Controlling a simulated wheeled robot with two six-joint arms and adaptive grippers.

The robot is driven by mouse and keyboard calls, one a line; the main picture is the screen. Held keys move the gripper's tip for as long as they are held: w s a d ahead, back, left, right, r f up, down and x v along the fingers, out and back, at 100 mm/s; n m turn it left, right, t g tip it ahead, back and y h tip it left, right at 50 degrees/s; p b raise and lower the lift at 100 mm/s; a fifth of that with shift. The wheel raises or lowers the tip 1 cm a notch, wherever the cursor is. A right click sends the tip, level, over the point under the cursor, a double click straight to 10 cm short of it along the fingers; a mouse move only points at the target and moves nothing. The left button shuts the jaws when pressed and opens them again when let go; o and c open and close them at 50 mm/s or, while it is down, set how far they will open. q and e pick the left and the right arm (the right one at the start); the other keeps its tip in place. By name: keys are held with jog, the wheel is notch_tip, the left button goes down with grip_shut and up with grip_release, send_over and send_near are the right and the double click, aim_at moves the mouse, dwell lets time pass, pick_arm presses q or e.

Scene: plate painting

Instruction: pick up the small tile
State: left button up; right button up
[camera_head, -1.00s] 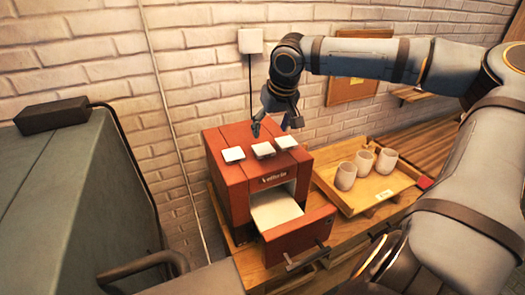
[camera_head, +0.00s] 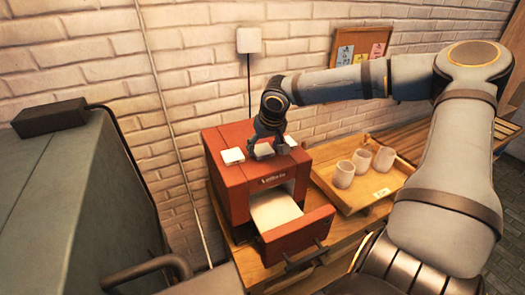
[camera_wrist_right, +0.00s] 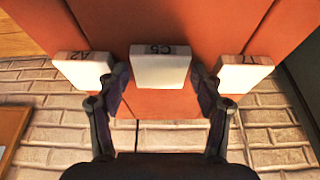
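Three small white tiles lie in a row on top of a red box: a left one (camera_head: 232,156), a middle one (camera_head: 264,151) and a right one (camera_head: 290,141). In the wrist view the middle tile (camera_wrist_right: 160,68) bears dark marks and lies between the fingers of my right gripper (camera_wrist_right: 160,88). The fingers are open, one beside each edge of the tile; I cannot tell whether they touch it. In the head view my right gripper (camera_head: 268,145) points down over the middle tile and partly hides it. My left gripper is out of view.
The red box (camera_head: 228,186) has an open front drawer (camera_head: 299,235) with a pale sheet or slab inside. A wooden tray (camera_head: 347,201) with three cups stands to its right. A brick wall (camera_head: 200,60) is close behind, and a grey-green cabinet (camera_head: 70,210) stands at the left.

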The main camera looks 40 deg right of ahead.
aim_at(264, 153)
jog(key=shift+s, duration=0.1)
jog(key=c, duration=0.8)
jog(key=shift+c, duration=0.2)
jog(key=shift+r, duration=0.2)
jog(key=shift+r+b, duration=0.3)
jog(key=v, duration=0.1)
jog(key=b+v, duration=0.1)
jog(key=v, duration=0.1)
jog(key=shift+w+r, duration=0.15)
jog(key=shift+w, duration=0.15)
jog(key=s+a+r+b, duration=0.3)
jog(key=s+a+r, duration=0.4)
jog(key=s+r, duration=0.2)
jog(key=s, duration=0.2)
jog(key=shift+s, duration=0.25)
